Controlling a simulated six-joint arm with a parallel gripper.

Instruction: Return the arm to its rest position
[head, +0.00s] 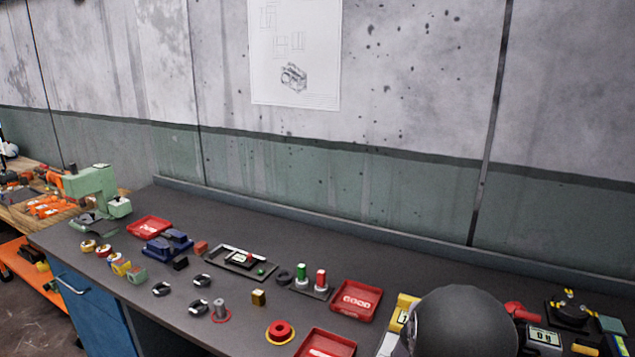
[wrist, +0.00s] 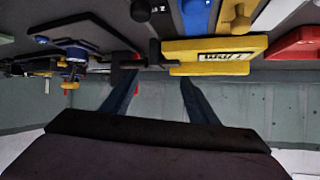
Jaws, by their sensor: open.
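My gripper (wrist: 154,88) shows in the wrist view, where the picture is upside down. Its two dark fingers stand apart with nothing between them, and the green-grey wall (wrist: 155,115) shows in the gap. A yellow block with a dark label (wrist: 190,57) appears above the fingers in the picture; I cannot tell how far away it is. In the head view a dark rounded part of my arm (head: 460,322) fills the lower right and hides some of the bench. My fingers cannot be made out there.
The grey bench (head: 235,212) carries a red GOOD tray (head: 356,300), a stand with green and red pegs (head: 310,288), a blue fixture (head: 167,246) and a green press (head: 95,192). Several small rings and blocks lie between them. The strip along the wall is mostly clear.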

